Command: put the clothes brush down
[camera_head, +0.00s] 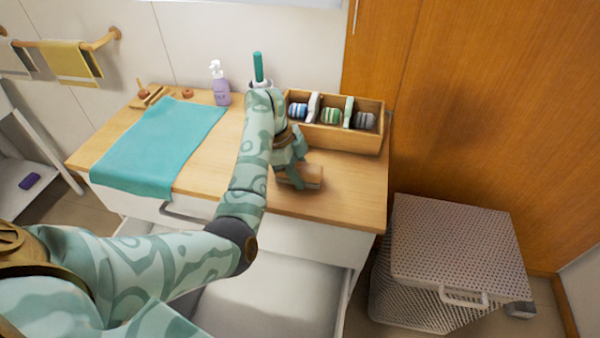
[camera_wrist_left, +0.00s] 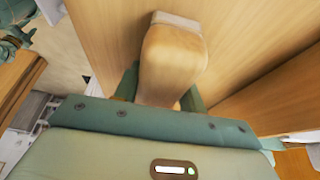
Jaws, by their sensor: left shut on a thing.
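The clothes brush (camera_head: 309,176) is at the front right of the wooden cart top (camera_head: 345,195), in front of the divided box. My left gripper (camera_head: 293,180) reaches down to it and is shut on it. In the left wrist view the brush (camera_wrist_left: 172,65) shows as a rounded pale wooden body with a whitish end, between the green fingers. Whether the brush touches the cart top cannot be told. My right gripper is not in view.
A wooden box (camera_head: 345,138) with dividers and several rolled items stands behind the gripper. A teal cloth (camera_head: 160,145) covers the left of the top. A purple pump bottle (camera_head: 221,90) stands at the back. A lidded hamper (camera_head: 455,245) is on the floor at right.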

